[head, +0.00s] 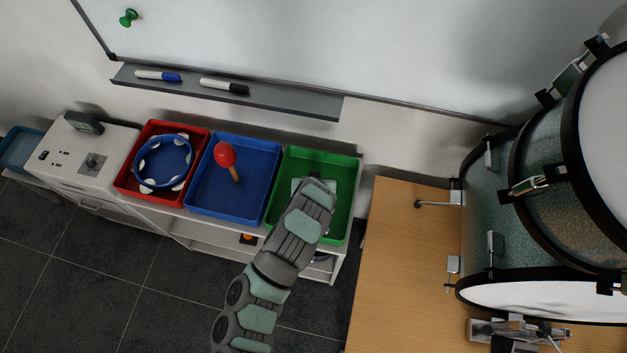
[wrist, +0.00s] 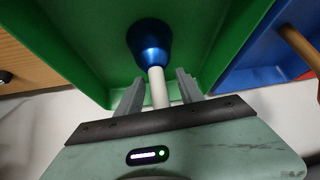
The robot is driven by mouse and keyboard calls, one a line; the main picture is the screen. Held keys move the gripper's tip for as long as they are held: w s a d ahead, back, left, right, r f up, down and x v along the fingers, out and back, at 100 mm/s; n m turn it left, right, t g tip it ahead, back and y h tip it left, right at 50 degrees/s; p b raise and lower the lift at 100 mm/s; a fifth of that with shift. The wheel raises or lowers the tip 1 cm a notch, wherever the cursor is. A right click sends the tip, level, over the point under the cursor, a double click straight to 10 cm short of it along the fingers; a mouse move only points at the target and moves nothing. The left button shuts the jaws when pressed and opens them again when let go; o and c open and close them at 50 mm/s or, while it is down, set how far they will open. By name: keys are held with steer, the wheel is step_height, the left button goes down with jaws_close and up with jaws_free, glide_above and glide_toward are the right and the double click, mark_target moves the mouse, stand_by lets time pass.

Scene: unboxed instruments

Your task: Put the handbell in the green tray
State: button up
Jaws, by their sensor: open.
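The handbell has a blue bell (wrist: 150,42) and a white handle (wrist: 158,88). In the wrist view it is within the green tray (wrist: 85,45), handle towards me. In the head view my arm hides the handbell, and the green tray (head: 343,205) is the rightmost of three trays. My gripper (wrist: 160,84) is open, with one finger on each side of the handle and gaps showing between. I cannot tell whether the bell rests on the tray floor. In the head view my gripper (head: 316,184) is over the green tray.
A blue tray (head: 258,193) beside it holds a red maraca (head: 225,154). A red tray (head: 125,178) holds a blue tambourine (head: 163,140). A whiteboard ledge (head: 290,103) runs behind. A wooden table (head: 395,260) and a drum (head: 490,190) stand at the right.

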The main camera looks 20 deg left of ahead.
steer(key=shift+s+d+r, duration=0.1)
steer(key=shift+s+r, duration=0.05)
steer(key=shift+r, duration=0.35)
steer(key=p+v, duration=0.1)
steer(key=v, duration=1)
steer(key=shift+p, duration=0.4)
